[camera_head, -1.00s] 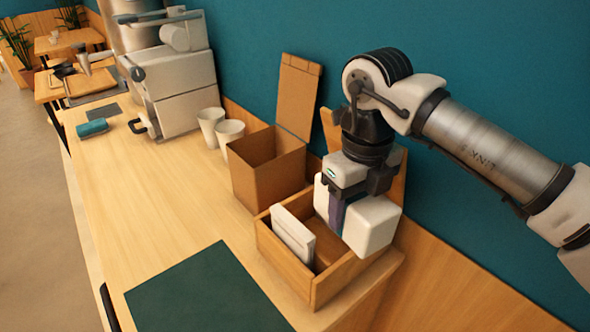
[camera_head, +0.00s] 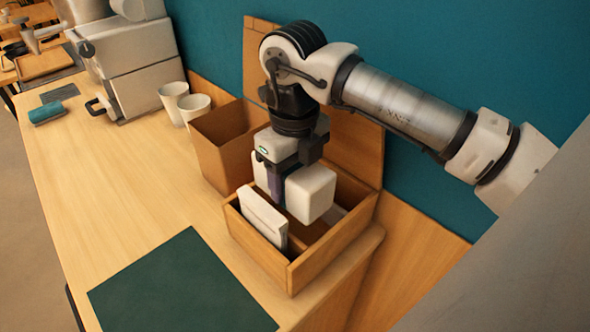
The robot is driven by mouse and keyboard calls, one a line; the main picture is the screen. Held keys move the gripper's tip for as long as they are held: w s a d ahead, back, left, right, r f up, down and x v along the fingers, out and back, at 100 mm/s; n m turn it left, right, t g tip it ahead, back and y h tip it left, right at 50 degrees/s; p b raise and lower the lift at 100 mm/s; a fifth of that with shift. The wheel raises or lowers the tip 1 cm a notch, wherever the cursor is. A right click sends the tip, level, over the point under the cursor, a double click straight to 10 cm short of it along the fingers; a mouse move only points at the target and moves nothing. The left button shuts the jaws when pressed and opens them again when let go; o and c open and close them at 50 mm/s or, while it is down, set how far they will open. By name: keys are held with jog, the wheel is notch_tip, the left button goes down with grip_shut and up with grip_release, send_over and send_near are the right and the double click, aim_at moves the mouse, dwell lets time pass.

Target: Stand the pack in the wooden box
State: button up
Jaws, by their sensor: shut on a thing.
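The open wooden box (camera_head: 262,262) stands near the counter's right end. My gripper (camera_head: 277,190) points down over the box. A white pack (camera_head: 263,218) stands in the left part of the box, leaning slightly, just left of my gripper.
A taller open brown box (camera_head: 220,150) stands just behind the wooden box. Two white cups (camera_head: 184,106), a coffee machine (camera_head: 140,70) and a teal roll (camera_head: 46,112) are farther left. A dark green mat (camera_head: 180,285) lies empty in front. The counter's middle is clear.

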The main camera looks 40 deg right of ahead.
jog(key=shift+f+b, duration=0.35)
jog(key=o, duration=1.2)
jog(key=shift+r+p, duration=3.75)
jog(key=shift+r, duration=2.35)
jog(key=shift+s+f, duration=0.1)
